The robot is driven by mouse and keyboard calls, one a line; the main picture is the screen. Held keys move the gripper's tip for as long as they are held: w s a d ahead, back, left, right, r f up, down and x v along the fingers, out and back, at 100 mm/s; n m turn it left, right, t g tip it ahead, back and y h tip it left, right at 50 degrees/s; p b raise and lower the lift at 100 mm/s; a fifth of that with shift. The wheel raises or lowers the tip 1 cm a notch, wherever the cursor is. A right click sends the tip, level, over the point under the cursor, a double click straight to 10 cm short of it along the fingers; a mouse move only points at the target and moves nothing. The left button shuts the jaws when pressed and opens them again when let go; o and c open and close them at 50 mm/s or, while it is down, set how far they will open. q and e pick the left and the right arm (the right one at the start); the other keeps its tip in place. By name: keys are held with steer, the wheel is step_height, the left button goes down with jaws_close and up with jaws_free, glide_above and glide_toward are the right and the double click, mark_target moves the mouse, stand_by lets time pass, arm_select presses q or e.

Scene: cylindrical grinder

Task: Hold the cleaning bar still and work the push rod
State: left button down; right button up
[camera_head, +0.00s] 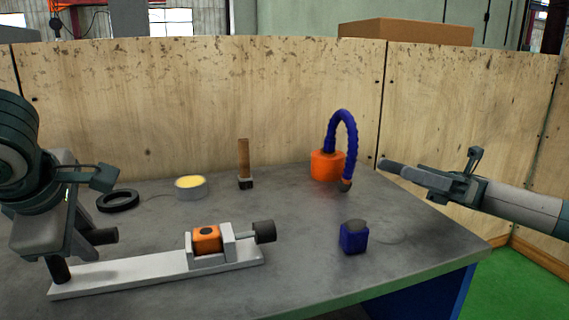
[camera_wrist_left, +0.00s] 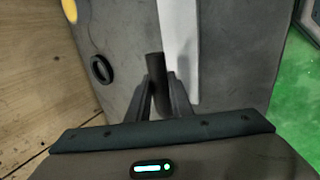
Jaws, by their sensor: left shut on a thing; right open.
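A long light-grey bar (camera_head: 140,271) lies on the table at front left, and it also shows in the left wrist view (camera_wrist_left: 179,40). Its right end carries a grey holder with an orange block (camera_head: 207,239) in it. A thin rod with a dark knob (camera_head: 264,231) sticks out of the holder's right side; I take it for the push rod. My left gripper (camera_head: 82,243) is over the bar's left end. In the left wrist view it is shut on a dark round handle (camera_wrist_left: 154,68).
A blue box (camera_head: 354,238) stands right of the knob, with clear table between. Behind are an orange pot with a blue hose (camera_head: 327,165), a wooden-handled brush (camera_head: 244,165), a yellow-topped tin (camera_head: 190,187) and a black ring (camera_head: 118,200). Wooden panels (camera_head: 200,105) close off the back.

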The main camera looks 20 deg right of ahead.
stand_by(0.5)
step_height(320, 180, up, 5)
steer(key=n+h, duration=2)
steer(key=h, duration=0.2)
glide_above(264, 222)
steer(key=shift+r+g, duration=0.2)
steer(key=shift+g, duration=0.2)
steer(key=shift+f, duration=0.15)
step_height(264, 222, down, 12)
steer(key=shift+r, duration=0.1)
steer(key=shift+c, duration=0.3)
